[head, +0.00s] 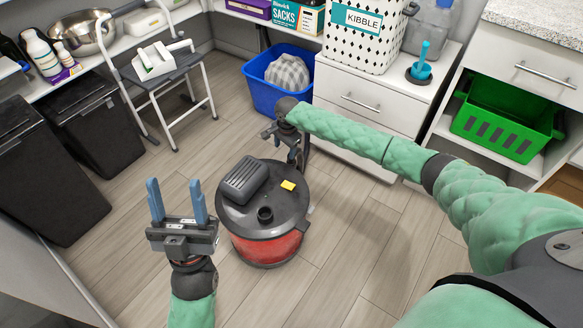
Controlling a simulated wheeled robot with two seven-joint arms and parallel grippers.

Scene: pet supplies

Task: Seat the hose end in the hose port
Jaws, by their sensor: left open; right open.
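A round canister (258,245) with a red body and a dark grey lid stands on the floor at the middle of the head view. I cannot make out a separate hose end. My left gripper (175,187) is open and empty, left of the canister, with its two blue fingers pointing up in the picture. My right gripper (291,142) is just beyond the canister, near its back right edge. Its fingers are largely hidden, and I see nothing clearly held in it.
A blue bin (262,96) with a grey bundle stands behind the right gripper, beside white drawers (355,118). A folding step stool (180,88) and dark bins (95,125) stand at the left. A green crate (500,140) sits on a right shelf. Floor before the drawers is clear.

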